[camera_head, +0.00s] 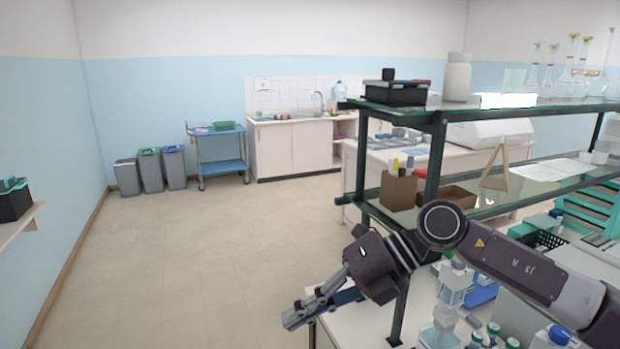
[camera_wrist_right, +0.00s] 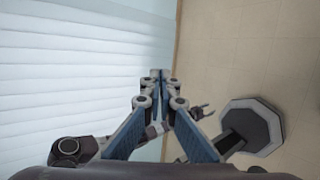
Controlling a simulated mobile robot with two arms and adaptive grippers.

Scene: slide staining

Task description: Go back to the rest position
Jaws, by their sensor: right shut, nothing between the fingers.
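My right gripper (camera_head: 312,308) is at the lower middle of the head view, at the end of my right arm, which comes in from the right. It points left and down, past the left end of the lab bench. In the right wrist view the two blue finger pads of the same gripper (camera_wrist_right: 159,76) meet at their tips, with nothing between them. My left gripper is not in the head view. The task names no other object.
A bench with glass shelves (camera_head: 437,118) stands close on the right, near my right arm. Bottles (camera_head: 456,281) stand under the arm. The floor (camera_head: 200,260) to the left is clear. Bins (camera_head: 150,168), a blue cart (camera_head: 222,168) and a sink counter (camera_head: 290,150) are far back.

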